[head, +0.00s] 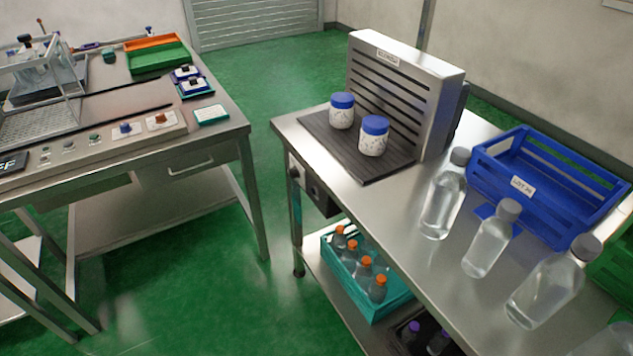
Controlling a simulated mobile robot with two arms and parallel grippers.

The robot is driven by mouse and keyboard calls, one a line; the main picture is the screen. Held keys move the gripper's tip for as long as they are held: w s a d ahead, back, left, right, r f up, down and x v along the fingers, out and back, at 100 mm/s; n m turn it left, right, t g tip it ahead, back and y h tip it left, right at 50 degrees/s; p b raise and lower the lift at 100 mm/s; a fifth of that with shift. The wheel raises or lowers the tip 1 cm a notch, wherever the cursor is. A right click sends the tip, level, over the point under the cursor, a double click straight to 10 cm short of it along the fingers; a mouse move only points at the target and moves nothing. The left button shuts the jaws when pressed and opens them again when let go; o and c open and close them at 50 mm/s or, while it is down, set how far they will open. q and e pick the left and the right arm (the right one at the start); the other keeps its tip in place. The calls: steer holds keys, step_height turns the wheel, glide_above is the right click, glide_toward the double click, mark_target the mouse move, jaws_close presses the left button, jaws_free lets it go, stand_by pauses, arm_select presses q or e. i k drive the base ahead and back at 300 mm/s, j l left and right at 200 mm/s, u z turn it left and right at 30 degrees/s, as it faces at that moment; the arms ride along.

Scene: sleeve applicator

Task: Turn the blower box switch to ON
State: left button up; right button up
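A grey metal box with a slotted front (405,100) stands upright at the back of the right-hand steel table; its small top label is too small to read surely. A dark control box (318,192) with round knobs (294,173) hangs under that table's left edge. The knob position and any ON or OFF marking there cannot be made out. Neither of my grippers is in view.
Two blue-lidded white jars (372,136) stand on a dark mat (340,150). Clear bottles (445,200) and a blue crate (545,190) occupy the table's right. A left table (200,150) carries a control panel (95,145). Green floor (180,290) lies open between the tables.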

mark_target(294, 173)
steer(key=i+j+z, duration=0.25)
steer(key=i+j, duration=0.15)
steer(key=i+j+z, duration=0.25)
steer(key=i+j, duration=0.25)
steer(key=i, duration=0.05)
